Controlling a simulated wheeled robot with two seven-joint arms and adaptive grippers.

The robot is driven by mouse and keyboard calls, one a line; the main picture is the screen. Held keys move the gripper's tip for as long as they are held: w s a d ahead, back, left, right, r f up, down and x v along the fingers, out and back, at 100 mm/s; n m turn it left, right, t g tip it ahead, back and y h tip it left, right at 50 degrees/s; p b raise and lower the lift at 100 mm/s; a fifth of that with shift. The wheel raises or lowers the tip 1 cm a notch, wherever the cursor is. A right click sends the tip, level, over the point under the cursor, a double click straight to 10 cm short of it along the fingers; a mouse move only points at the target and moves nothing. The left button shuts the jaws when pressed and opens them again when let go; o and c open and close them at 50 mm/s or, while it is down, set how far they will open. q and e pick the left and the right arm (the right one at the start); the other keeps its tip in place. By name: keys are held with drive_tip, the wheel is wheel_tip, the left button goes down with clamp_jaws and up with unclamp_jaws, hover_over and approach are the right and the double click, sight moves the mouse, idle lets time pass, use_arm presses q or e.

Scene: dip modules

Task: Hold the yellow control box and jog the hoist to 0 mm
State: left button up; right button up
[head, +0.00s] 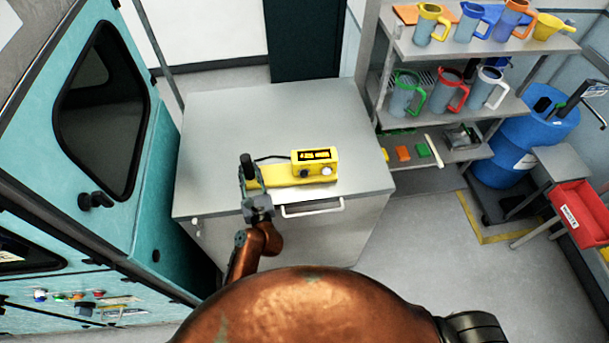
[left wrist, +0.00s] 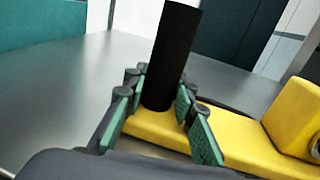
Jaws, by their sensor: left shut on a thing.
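The yellow control box (head: 328,157) sits on the grey cabinet top. Its raised part has a dark display with markings too small to read, and round knobs on the front. A low yellow base runs left from it to an upright black handle (left wrist: 172,50). My left gripper (head: 250,187) is shut on this handle at the left end of the box. In the left wrist view, the green-padded fingers (left wrist: 160,100) stand on both sides of the handle, just above the yellow base (left wrist: 155,128). The raised part (left wrist: 300,110) is at the right edge there. My right gripper is not seen.
The cabinet top (head: 255,115) is otherwise clear, with a black cable behind the box. A teal machine (head: 150,185) stands at left. A shelf rack (head: 455,105) with coloured jugs stands at right, near a blue drum (head: 520,150) and a red bin (head: 582,215).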

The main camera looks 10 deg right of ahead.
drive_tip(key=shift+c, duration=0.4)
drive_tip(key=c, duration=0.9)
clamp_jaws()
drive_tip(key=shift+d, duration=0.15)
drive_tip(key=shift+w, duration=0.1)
